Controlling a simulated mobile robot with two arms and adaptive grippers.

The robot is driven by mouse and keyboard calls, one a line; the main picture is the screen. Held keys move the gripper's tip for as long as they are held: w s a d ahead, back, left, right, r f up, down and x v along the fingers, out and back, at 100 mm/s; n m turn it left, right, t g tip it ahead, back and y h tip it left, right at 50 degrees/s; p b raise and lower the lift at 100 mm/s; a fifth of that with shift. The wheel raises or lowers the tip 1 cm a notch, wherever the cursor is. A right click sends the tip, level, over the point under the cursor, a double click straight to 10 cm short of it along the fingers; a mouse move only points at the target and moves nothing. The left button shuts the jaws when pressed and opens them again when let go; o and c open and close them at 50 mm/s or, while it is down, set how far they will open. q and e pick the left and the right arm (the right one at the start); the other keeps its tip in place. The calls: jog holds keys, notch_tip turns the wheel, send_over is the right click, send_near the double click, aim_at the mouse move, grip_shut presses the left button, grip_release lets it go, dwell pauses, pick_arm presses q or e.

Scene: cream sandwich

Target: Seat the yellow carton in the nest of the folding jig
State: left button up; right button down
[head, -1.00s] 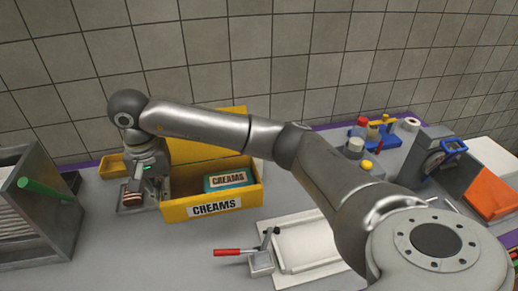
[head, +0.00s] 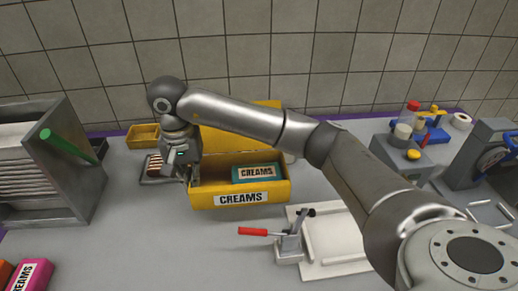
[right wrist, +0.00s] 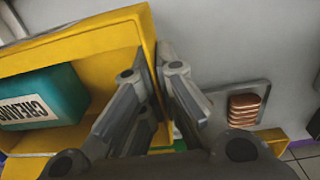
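The yellow carton (head: 275,196), labelled CREAMS, stands open on the grey bench, its flap raised behind. A teal creams box (head: 256,173) lies inside it; it also shows in the right wrist view (right wrist: 60,95). My right gripper (head: 187,178) is at the carton's left side wall. In the right wrist view its fingers (right wrist: 158,85) stand close together on either side of that wall; whether they press on it is unclear. The folding jig (head: 297,245), a pale plate with raised rails and a red-handled lever, lies in front and right of the carton, partly behind my arm. My left gripper is out of view.
A stack of brown biscuits (right wrist: 243,110) sits on a small tray left of the carton. A small yellow bin (head: 142,137) is behind it. A grey rack (head: 75,185) with a green bar stands left. Bottles and a tape roll (head: 461,121) are at right.

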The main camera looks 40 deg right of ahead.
notch_tip(320, 180, down, 10)
jog(key=p, duration=0.2)
jog(key=shift+r+p, duration=0.15)
jog(key=shift+p, duration=0.2)
jog(key=shift+f, duration=0.25)
jog(key=c, duration=1.6)
grip_release()
jog(key=shift+c, duration=0.2)
jog(key=shift+r, duration=0.1)
